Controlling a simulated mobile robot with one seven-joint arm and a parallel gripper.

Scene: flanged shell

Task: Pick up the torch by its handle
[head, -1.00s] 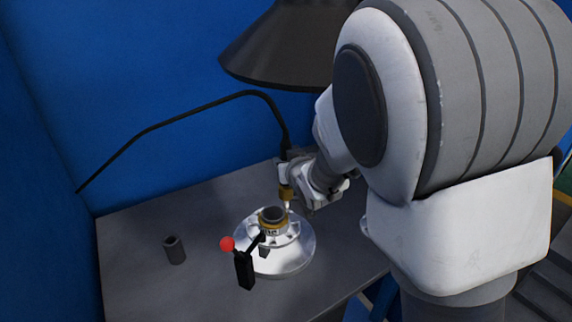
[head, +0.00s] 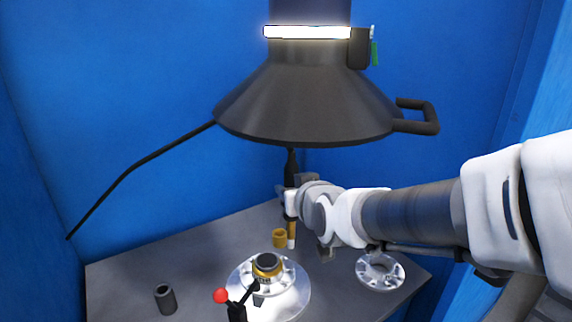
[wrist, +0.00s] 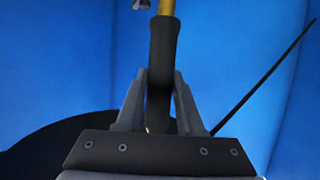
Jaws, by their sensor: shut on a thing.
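The torch has a black handle (head: 291,165) and a brass lower part ending in a pale tip (head: 291,242). It hangs roughly upright, tip down, in the head view. My gripper (head: 291,203) is shut on the black handle. In the wrist view the handle (wrist: 163,60) stands between the two fingers of my gripper (wrist: 159,98), with the brass part (wrist: 166,7) at the top edge. The pale tip is behind and right of the flanged shell (head: 303,297); its exact height over the table is unclear.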

